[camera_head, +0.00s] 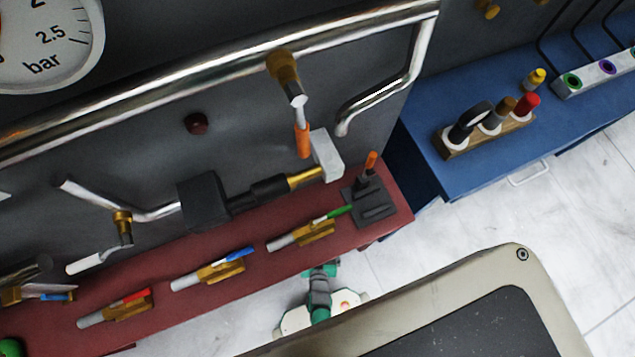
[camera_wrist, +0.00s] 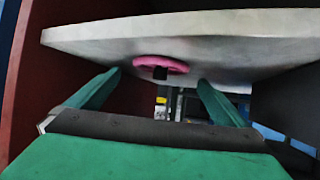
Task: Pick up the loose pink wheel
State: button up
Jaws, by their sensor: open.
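The pink wheel (camera_wrist: 174,64) shows in the wrist view near the middle, against a pale grey panel (camera_wrist: 230,40). A dark stub shows at its lower edge. My gripper (camera_wrist: 159,79) is open, with one green finger on each side of the wheel in the picture. The fingers look apart from the wheel, with nothing between them that they grip. I cannot tell how far the wheel is from the fingertips. The pink wheel does not show in the head view.
In the head view a red ledge (camera_head: 240,287) carries several coloured-handled tools under a chrome rail (camera_head: 215,78). A blue cabinet (camera_head: 480,175) with a wooden holder stands at right. Pale floor (camera_head: 470,235) lies clear between. A dark red wall (camera_wrist: 40,60) stands left in the wrist view.

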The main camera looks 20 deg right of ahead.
jog(key=shift+x, duration=1.65)
jog(key=shift+f, duration=0.1)
jog(key=c, duration=1.3)
